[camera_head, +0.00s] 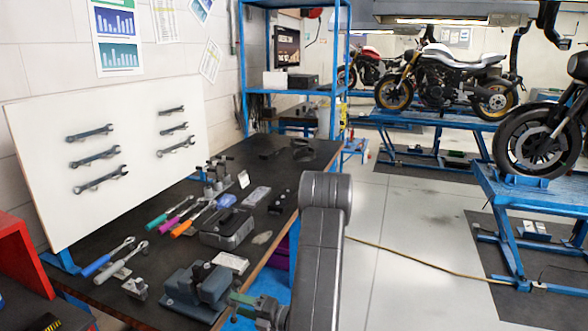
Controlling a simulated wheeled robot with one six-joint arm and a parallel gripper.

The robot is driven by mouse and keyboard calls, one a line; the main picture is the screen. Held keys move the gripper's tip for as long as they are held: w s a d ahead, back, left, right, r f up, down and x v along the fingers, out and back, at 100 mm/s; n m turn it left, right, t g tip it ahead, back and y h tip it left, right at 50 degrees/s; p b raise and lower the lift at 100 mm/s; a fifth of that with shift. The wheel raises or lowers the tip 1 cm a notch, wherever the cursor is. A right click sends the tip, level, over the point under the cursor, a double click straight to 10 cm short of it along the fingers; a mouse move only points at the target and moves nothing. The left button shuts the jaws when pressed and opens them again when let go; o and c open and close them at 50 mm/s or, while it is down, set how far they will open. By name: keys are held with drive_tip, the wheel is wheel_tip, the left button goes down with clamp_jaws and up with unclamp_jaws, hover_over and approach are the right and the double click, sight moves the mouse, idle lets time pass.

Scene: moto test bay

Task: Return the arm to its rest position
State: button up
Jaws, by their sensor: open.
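My arm shows in the head view as thick dark grey links standing in front of the workbench's right edge. My gripper (233,307) is at the bottom of the picture, a small green-grey end pointing left beside the bench's front right edge. It is open, and I see nothing between its jaws. It is close to the blue-grey vise (200,285) in the picture; whether they touch I cannot tell. The lower part of my arm is cut off by the picture's edge.
The dark workbench (165,262) carries screwdrivers and ratchets with coloured handles (182,228), a grey box (228,230) and small parts. A white board (130,120) holds several wrenches. Open floor (400,270) lies to the right, with a cable (425,263) and blue motorcycle lifts (520,195).

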idle(0.3)
drive_tip(key=b+v, duration=0.4)
drive_tip(key=v, duration=1)
drive_tip(key=w+a+n+b, duration=0.1)
drive_tip(key=a+n, duration=0.2)
drive_tip(key=a, duration=0.1)
drive_tip(key=w+a+n+b, duration=0.2)
drive_tip(key=a+n, duration=0.1)
drive_tip(key=a, duration=0.1)
drive_tip(key=w+a+n+b, duration=0.1)
drive_tip(key=w+a+n, duration=0.1)
drive_tip(key=a+n, duration=0.2)
drive_tip(key=shift+a+f+b, duration=0.2)
drive_tip(key=shift+a+b, duration=0.15)
drive_tip(key=shift+a, duration=0.2)
drive_tip(key=n+b, duration=0.5)
drive_tip(key=n, duration=0.1)
drive_tip(key=shift+w+r+b, duration=0.1)
drive_tip(key=shift+b, duration=0.25)
drive_tip(key=shift+r+n+b, duration=0.25)
drive_tip(key=shift+n+b, duration=0.65)
drive_tip(key=shift+n, duration=0.3)
drive_tip(key=shift+d, duration=0.1)
